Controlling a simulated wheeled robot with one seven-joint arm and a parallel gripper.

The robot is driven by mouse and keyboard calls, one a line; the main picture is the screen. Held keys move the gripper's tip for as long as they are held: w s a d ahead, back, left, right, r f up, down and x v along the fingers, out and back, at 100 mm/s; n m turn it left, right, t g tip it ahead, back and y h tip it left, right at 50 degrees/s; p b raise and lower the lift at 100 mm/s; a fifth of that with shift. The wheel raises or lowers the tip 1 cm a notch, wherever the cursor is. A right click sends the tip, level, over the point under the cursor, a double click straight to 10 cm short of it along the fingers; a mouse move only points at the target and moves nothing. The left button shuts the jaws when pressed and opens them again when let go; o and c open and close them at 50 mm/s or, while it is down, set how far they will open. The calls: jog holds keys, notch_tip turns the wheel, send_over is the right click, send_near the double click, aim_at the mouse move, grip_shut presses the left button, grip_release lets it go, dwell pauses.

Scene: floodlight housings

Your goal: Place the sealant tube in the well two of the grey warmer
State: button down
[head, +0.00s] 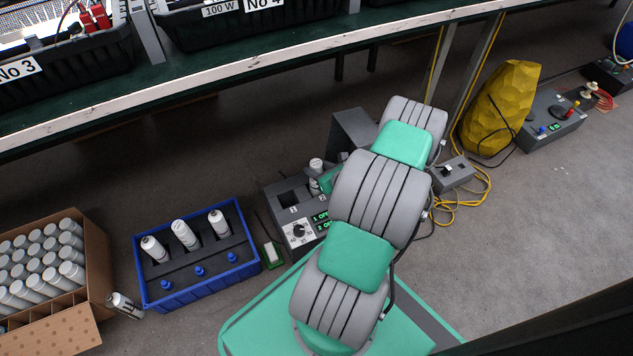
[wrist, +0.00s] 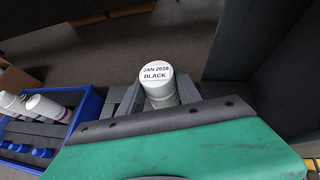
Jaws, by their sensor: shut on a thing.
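The sealant tube (head: 316,165) is white, and its end reads "JAN 2028 BLACK" in the wrist view (wrist: 156,74). My gripper (wrist: 157,100) is shut on it, one finger on each side. In the head view the tube looks about upright at the warmer's far side, partly hidden by my arm. The grey warmer (head: 275,190) stands on the floor with a dial and a green-lit display. One square dark well (head: 288,198) shows empty at its left. The tube is to the right of that well; its lower end is hidden, so I cannot tell if it is inside another well.
A blue crate (head: 200,290) with three white tubes and several blue caps stands left of the warmer. A cardboard box (head: 95,250) of tubes and a loose tube (head: 125,304) lie further left. A yellow sack (head: 500,105) stands right. The green bench (head: 250,55) overhangs behind.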

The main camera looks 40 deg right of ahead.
notch_tip(320, 180, down, 4)
jog(key=shift+f+b, duration=0.15)
jog(key=shift+b, duration=0.85)
jog(key=shift+f, duration=0.15)
jog(key=c, duration=0.8)
grip_release()
